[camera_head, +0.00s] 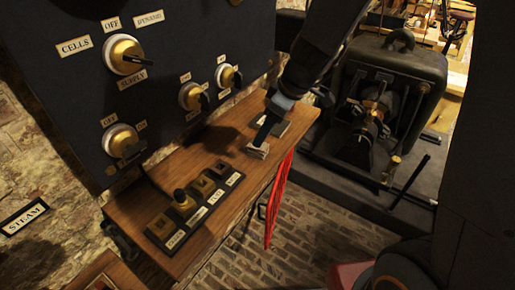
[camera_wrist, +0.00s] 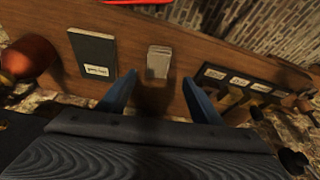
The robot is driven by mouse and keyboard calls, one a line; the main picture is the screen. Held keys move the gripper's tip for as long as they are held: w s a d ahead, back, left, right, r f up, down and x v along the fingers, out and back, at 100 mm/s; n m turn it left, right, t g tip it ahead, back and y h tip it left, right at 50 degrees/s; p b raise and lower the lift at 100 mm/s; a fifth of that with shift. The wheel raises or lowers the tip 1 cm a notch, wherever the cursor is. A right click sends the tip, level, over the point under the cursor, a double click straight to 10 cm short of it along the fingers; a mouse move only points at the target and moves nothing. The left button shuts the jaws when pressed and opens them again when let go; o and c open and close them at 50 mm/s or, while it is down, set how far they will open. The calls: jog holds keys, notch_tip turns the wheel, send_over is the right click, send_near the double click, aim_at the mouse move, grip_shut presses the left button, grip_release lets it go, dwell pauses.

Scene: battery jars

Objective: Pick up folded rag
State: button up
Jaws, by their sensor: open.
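A small pale grey folded rag (camera_wrist: 158,62) lies on the wooden shelf, and it also shows in the head view (camera_head: 257,152) near the shelf's front edge. My gripper (camera_wrist: 158,84) is open and empty in the wrist view, its two blue fingers spread to either side of the line to the rag. The rag lies just beyond the fingertips, roughly centred between them.
A dark labelled book (camera_wrist: 93,55) lies left of the rag in the wrist view. A labelled switch strip (camera_head: 196,208) is fixed on the shelf (camera_head: 140,205). A dark panel with knobs (camera_head: 170,75) rises behind. A red hanging item (camera_head: 279,200) hangs off the shelf's front edge.

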jog(key=shift+p+x, duration=0.7)
jog(key=shift+x, duration=2.7)
jog(key=shift+w, duration=0.1)
jog(key=shift+c, duration=0.4)
jog(key=c, duration=1.1)
